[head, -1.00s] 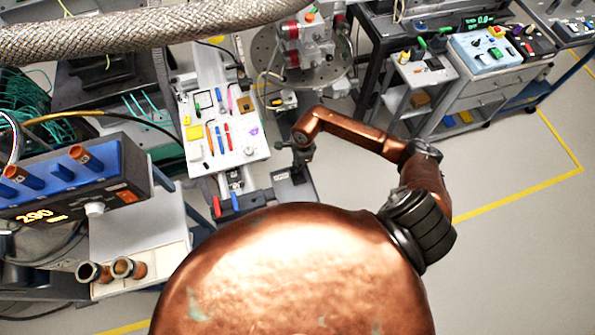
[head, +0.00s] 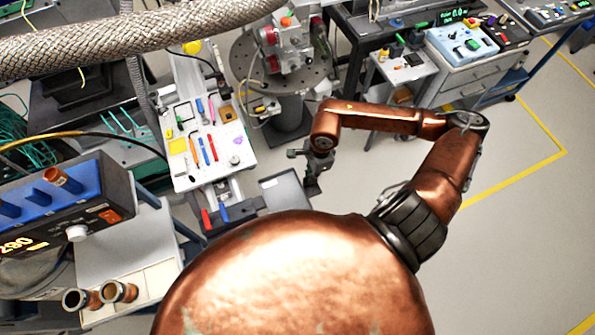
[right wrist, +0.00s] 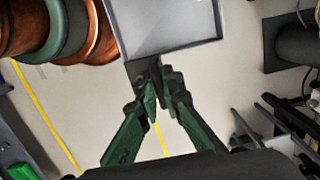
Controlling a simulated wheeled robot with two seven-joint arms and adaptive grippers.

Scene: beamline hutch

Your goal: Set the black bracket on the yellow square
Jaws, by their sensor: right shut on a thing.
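My right gripper (head: 313,168) is shut on a small black part, which looks like the black bracket (head: 313,187), just right of a grey tray (head: 282,192) in the head view. In the right wrist view the green-and-black fingers (right wrist: 155,88) close on the dark bracket (right wrist: 140,70) at the tray's edge (right wrist: 170,48). The fingers partly hide it, and I cannot tell whether it touches the tray. My left gripper is out of view.
Pens and small tools lie on the board, with a tan square (head: 228,114) at its right. A round perforated platform (head: 245,58) with an instrument stands behind my right arm. A braided hose (head: 130,38) crosses the upper left. Open floor (head: 500,240) lies to the right.

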